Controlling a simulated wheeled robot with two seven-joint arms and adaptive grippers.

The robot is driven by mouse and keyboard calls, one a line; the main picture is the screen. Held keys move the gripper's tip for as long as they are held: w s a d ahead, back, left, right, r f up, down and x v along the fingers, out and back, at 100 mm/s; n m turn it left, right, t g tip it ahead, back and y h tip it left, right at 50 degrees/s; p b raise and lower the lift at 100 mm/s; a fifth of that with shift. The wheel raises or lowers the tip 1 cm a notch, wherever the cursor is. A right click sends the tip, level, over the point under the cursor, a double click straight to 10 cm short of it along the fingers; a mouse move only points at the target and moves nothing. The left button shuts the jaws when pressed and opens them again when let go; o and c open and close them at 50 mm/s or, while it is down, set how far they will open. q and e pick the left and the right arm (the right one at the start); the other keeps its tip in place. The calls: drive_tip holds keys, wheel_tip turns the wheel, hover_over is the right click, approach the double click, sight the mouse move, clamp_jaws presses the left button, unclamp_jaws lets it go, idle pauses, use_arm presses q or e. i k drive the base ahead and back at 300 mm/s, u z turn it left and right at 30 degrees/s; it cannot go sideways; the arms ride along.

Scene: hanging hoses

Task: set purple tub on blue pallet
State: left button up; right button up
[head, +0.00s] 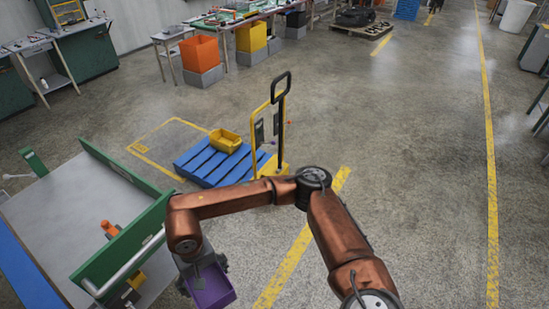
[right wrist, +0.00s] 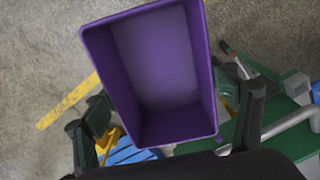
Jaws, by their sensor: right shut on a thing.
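The purple tub (head: 213,291) hangs from my right gripper (head: 203,272) at the bottom of the head view, above the floor beside the green-edged workbench. In the right wrist view the empty purple tub (right wrist: 160,70) shows its open inside, between the two dark fingers, which are shut on it. The blue pallet (head: 194,162) lies on the floor beyond my right forearm, apart from the tub. A yellow tub (head: 225,140) sits on the pallet's far part; my forearm passes in front of the near edge. My left gripper is not in view.
A yellow pallet jack (head: 257,140) with a tall black handle stands at the pallet's right side. The workbench (head: 85,205) with green edges and a metal rail is at the lower left. Open floor lies to the right.

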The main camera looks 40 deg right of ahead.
sight(236, 175)
drive_tip(key=z, duration=1.55)
drive_tip(key=i, duration=2.95)
drive_tip(key=u, duration=2.05)
drive_tip(key=i, duration=1)
drive_tip(key=u, duration=0.05)
